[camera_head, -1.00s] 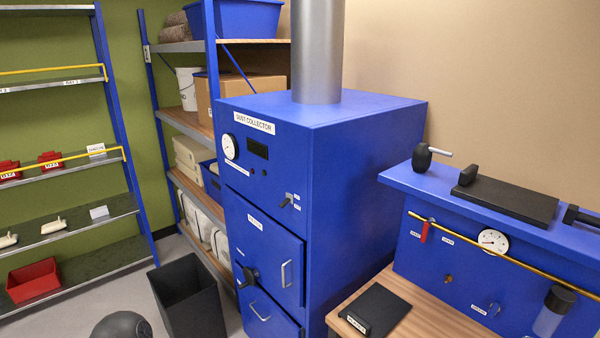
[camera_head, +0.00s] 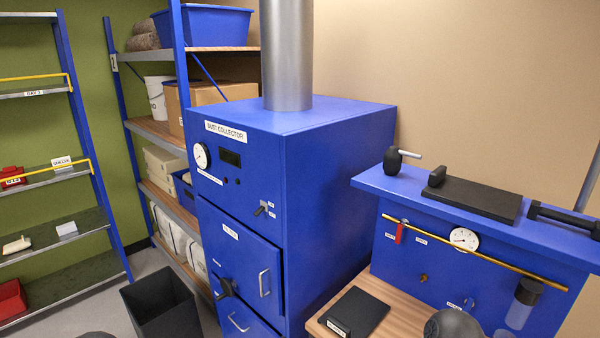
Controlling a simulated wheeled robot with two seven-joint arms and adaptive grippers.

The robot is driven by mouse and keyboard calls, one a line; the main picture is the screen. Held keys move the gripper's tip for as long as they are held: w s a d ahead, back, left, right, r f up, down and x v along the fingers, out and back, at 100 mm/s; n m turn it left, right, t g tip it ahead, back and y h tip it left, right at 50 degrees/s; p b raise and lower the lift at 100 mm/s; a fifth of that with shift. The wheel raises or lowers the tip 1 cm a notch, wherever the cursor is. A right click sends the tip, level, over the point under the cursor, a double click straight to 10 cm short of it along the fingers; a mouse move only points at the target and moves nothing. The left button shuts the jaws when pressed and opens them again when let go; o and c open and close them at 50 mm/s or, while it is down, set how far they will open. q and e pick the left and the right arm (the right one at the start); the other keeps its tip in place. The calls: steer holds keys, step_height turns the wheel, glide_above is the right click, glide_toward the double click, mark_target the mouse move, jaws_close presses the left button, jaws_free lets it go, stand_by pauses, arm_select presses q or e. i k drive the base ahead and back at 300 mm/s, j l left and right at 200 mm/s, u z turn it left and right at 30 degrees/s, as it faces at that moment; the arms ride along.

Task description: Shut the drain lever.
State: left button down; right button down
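No label that I can read names the drain lever. A small red lever (camera_head: 399,232) hangs down on the blue bench panel at the right, beside small white labels too small to read. The blue dust collector (camera_head: 330,180) in the middle has a small dark switch lever (camera_head: 260,210) on its upper front. A black knob-like handle (camera_head: 226,287) is on its lower door. Neither of my grippers is in view. Rounded dark parts, probably of my arms, show at the bottom edge.
A yellow rail (camera_head: 470,255) runs across the bench panel near a white gauge (camera_head: 464,239). A black pad (camera_head: 354,313) lies on the wooden bench top (camera_head: 385,290). A black bin (camera_head: 162,310) stands on the floor left of the collector. Shelves (camera_head: 45,255) fill the left.

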mark_target(468, 305)
steer(key=z, duration=1.35)
